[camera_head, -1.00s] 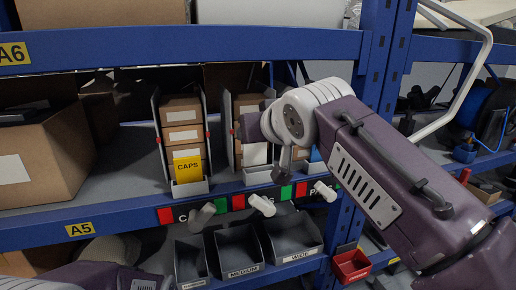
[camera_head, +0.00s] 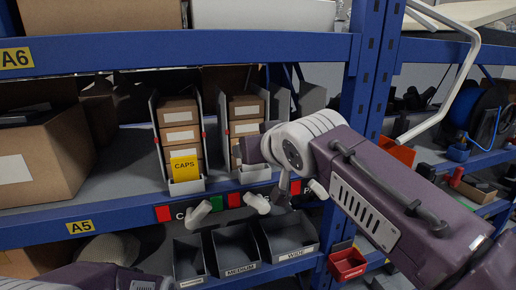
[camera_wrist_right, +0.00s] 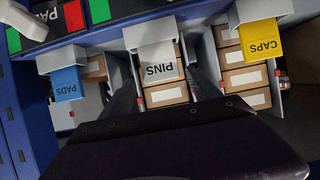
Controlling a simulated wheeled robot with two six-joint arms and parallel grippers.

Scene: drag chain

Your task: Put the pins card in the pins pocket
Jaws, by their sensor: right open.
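The white pins card (camera_wrist_right: 160,64) shows in the right wrist view, lettering upside down. It stands at the front of the middle lane, with its lower end at the pale grey pins pocket (camera_wrist_right: 152,31); how deep it sits I cannot tell. My right gripper (camera_wrist_right: 162,78) is open, its dark fingers on either side of the middle lane and apart from the card's edges. In the head view the pins pocket (camera_head: 254,175) shows below my right wrist, which covers the card. My left gripper is not in view.
The yellow caps card (camera_head: 184,168) and blue pads card (camera_wrist_right: 66,84) stand in neighbouring pockets. Grey lane dividers (camera_head: 209,135) and stacked cartons (camera_head: 179,125) surround my right gripper. Black bins (camera_head: 237,250) hang below the blue shelf. A blue upright (camera_head: 368,90) stands right.

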